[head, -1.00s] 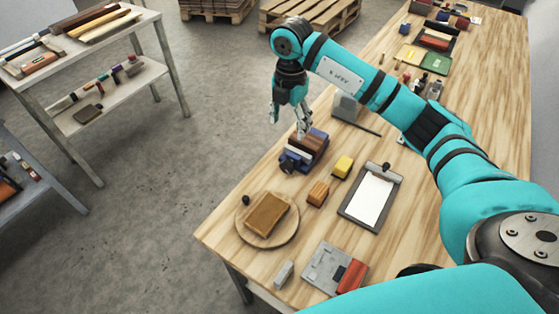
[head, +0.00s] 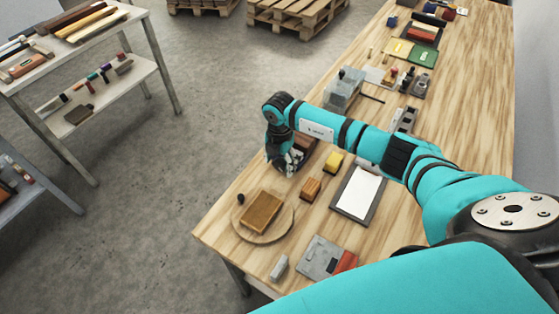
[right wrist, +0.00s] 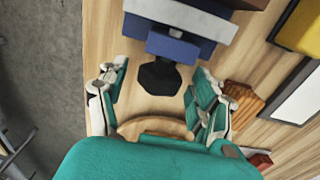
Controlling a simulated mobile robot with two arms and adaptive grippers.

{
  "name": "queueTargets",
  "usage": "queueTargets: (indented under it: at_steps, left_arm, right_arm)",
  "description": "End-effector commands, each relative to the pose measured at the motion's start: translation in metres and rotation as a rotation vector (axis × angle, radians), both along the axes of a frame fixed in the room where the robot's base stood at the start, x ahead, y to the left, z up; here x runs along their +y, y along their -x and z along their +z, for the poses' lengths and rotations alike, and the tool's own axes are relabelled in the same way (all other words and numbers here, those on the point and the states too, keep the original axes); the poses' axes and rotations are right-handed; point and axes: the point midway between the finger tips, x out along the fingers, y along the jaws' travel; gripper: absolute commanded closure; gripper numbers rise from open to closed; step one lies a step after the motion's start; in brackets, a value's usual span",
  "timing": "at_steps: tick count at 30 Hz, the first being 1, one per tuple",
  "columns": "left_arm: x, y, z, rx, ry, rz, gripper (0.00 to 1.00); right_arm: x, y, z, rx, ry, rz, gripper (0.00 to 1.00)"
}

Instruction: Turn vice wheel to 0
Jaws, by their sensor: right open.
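In the right wrist view the vice's blue body (right wrist: 178,46) is at the top centre. Its black faceted wheel (right wrist: 159,78) points toward me at the end of a dark shaft. My right gripper (right wrist: 160,86) is open, with one finger on each side of the wheel and gaps to both sides. I cannot tell the wheel's setting. My left gripper is not in view.
A round wooden board (head: 288,228) with a brown block (head: 261,210) lies in front of the vice. An orange block (head: 310,188), a yellow block (head: 333,162) and a clipboard (head: 339,197) are to its right. Open floor lies left of the table.

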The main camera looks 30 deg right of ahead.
Motion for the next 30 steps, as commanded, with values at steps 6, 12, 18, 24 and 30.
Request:
queueTargets:
  at_steps: [6,12,18,24,30]
  left_arm:
    - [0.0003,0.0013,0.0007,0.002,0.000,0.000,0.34]
    - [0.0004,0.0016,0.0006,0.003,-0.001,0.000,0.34]
    - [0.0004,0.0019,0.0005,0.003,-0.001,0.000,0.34]
    - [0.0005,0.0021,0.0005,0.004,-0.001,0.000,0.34]
    - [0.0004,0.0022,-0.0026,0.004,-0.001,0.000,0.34]
  right_arm:
    - [0.0004,0.0005,-0.0054,0.001,0.001,0.001,0.33]
    - [0.0004,0.0003,-0.0051,0.001,0.001,0.001,0.41]
    - [0.0002,0.0002,-0.0048,0.000,0.000,0.001,0.67]
    - [0.0002,0.0001,-0.0046,0.000,0.000,0.001,0.91]
    - [0.0006,-0.0010,-0.0050,0.015,0.010,0.001,0.91]
